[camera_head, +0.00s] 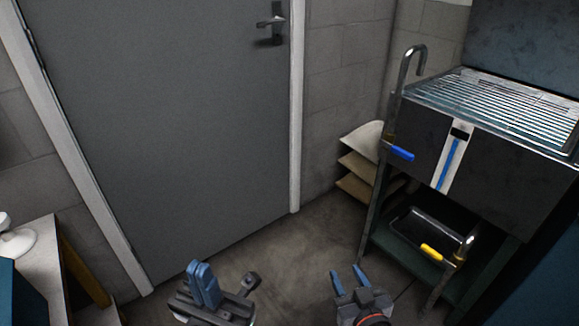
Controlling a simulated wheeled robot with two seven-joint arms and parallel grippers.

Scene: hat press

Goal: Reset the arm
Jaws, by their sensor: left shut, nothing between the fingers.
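My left gripper (201,268) is at the bottom of the head view, left of the middle. Its blue fingers are together and nothing shows between them. My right gripper (348,275) is at the bottom, right of the middle. Its two blue fingers stand apart with an empty gap. Both grippers show in front of the floor and touch nothing that I can see. Most of both arms is out of view.
A dark machine (500,165) with a wire-rack top stands at right, with a blue handle (399,153) and a yellow handle (432,252). Shelves (357,164) stand beside it. A closed grey door (165,120) is ahead. A table (42,262) is at left. Floor (285,250) between is clear.

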